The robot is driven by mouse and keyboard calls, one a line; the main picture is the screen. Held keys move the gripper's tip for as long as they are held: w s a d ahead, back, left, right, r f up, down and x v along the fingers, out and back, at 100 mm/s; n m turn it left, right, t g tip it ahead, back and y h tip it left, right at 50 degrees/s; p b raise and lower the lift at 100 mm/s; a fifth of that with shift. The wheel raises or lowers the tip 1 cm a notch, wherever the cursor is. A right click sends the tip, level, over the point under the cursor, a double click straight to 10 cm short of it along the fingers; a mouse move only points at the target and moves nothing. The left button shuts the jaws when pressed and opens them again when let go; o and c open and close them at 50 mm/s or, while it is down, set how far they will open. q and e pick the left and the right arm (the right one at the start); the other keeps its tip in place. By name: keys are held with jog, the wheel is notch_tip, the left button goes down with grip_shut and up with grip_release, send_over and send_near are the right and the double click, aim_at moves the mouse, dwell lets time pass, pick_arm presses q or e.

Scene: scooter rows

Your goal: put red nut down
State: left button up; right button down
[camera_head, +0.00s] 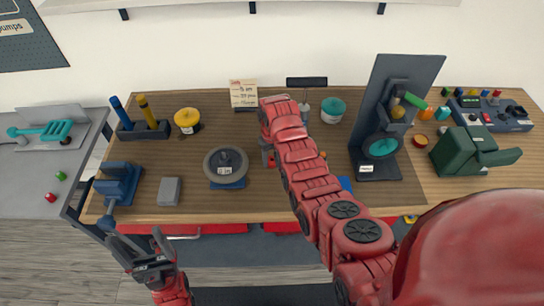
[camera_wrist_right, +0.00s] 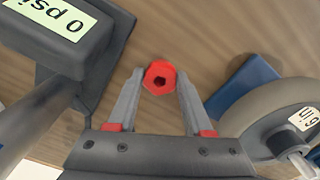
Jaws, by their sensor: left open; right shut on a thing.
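The red nut (camera_wrist_right: 159,78) shows in the right wrist view as a small red hexagonal piece with a dark hole. My right gripper (camera_wrist_right: 155,88) is shut on it, with a grey finger on each side. The wooden bench top lies behind the nut; I cannot tell whether the nut touches it. My left gripper (camera_head: 146,247) is open and empty, in front of the bench's front left edge.
A wheel (camera_head: 226,166) on a blue stand (camera_wrist_right: 245,87) sits close beside my right gripper. A grey display reading 0 psi (camera_wrist_right: 60,25) is close on its other side. A grey block (camera_head: 169,191) and a blue vise (camera_head: 118,184) stand at the left. Bare wood (camera_head: 270,205) shows near the front edge.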

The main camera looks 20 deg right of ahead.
jog(key=shift+f, duration=0.25)
jog(key=shift+f+b, duration=0.25)
jog(key=shift+b, duration=0.05)
jog(key=shift+c, duration=1.6)
grip_release()
jog(key=shift+r, duration=0.15)
